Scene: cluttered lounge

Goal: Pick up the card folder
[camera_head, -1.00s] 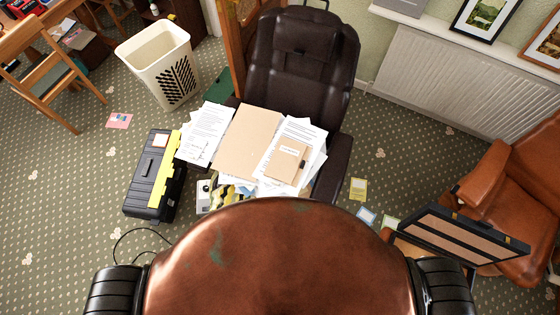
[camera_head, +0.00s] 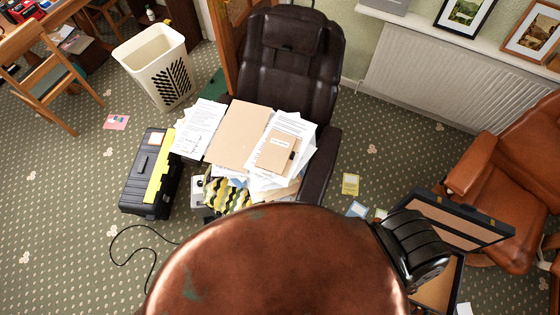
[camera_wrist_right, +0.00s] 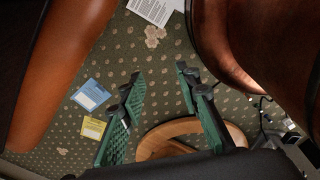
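A plain tan card folder (camera_head: 240,134) lies flat among white papers on the seat of the dark leather recliner in the head view. Its right part is overlapped by white sheets and a smaller tan notebook (camera_head: 278,152) with a label and a dark clasp. My right gripper (camera_wrist_right: 160,73) shows in the right wrist view with its green-padded fingers spread apart and nothing between them, above the patterned carpet. The folder is not visible in that view. My left gripper is not in view.
The recliner (camera_head: 292,55) holds the papers. A black and yellow toolbox (camera_head: 146,180) stands left of it, with a white basket (camera_head: 157,65) behind. A brown leather chair (camera_head: 492,185) and an open case (camera_head: 455,222) are at right. Cards (camera_wrist_right: 90,94) lie on the carpet.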

